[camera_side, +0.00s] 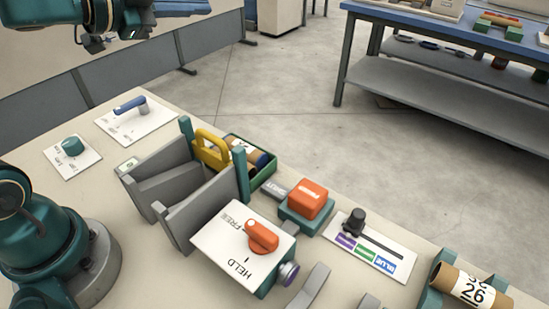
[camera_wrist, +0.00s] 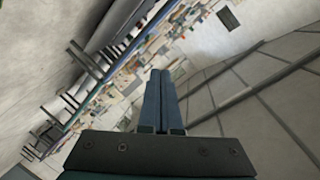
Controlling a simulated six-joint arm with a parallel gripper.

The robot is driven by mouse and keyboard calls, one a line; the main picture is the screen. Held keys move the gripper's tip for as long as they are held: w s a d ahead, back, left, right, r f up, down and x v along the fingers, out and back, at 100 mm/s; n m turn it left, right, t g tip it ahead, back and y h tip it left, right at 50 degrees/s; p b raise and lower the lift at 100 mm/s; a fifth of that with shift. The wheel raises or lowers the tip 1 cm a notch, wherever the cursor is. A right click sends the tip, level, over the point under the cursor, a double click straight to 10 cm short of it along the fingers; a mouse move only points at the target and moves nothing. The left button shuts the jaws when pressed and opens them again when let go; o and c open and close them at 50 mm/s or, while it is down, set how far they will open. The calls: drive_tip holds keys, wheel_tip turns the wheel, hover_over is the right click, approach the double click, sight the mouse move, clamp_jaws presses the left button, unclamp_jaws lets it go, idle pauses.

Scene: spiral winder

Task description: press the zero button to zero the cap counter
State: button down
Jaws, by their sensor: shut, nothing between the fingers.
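My gripper (camera_wrist: 160,76) shows in the wrist view with its two dark blue fingers together and nothing between them. It points at a far part of the room, and no bench control shows there. In the side view, part of my arm hangs at the upper left, well clear of the controls; the fingertips are not clear there. No button plainly marked zero can be read. An orange push block (camera_side: 308,197) sits on a teal base, its label too small to read surely. A small pale green-edged plate (camera_side: 127,165) at the grey chute could be a counter; I cannot tell.
The bench holds a teal knob (camera_side: 72,146), a blue lever (camera_side: 130,104), grey chute walls (camera_side: 205,207), a yellow handle (camera_side: 211,147), an orange HELD/FREE switch (camera_side: 261,237), a black slider knob (camera_side: 354,222) and a tube marked 26 (camera_side: 470,288). Open floor lies behind.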

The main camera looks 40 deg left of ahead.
drive_tip(key=s+a+f+m+g+h, duration=0.1)
drive_tip(key=s+a+f+g, duration=0.1)
drive_tip(key=f, duration=0.5)
drive_tip(key=s+a+f+m+g+h, duration=0.1)
drive_tip(key=s+a+f+m+g, duration=0.1)
drive_tip(key=a+f+g, duration=0.3)
wheel_tip(320, 180, down, 3)
drive_tip(key=shift+s+a+f+h, duration=0.2)
drive_tip(key=shift+s+a+h, duration=0.15)
drive_tip(key=shift+a, duration=0.45)
drive_tip(key=shift+f, duration=4.4)
drive_tip(key=shift+f, duration=0.1)
drive_tip(key=shift+f, duration=0.3)
